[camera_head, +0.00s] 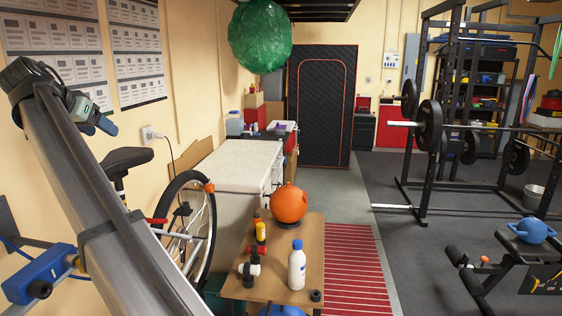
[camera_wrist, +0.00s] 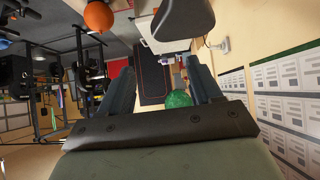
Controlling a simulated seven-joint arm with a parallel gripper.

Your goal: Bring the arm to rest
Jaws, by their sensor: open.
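My gripper (camera_head: 98,124) is at the upper left of the head view, high up in front of the wall posters and above the bicycle saddle (camera_head: 125,160). In the wrist view my gripper (camera_wrist: 160,68) shows two dark blue-grey fingers standing wide apart. Nothing is held between them. A green ball (camera_wrist: 178,99) shows beyond the palm edge, partly hidden. In the head view the green ball (camera_head: 260,36) is high up at the top centre, well apart from my gripper.
A squat rack with a barbell (camera_head: 430,125) is at the right. Red striped matting (camera_head: 352,270) lies clear beside the table.

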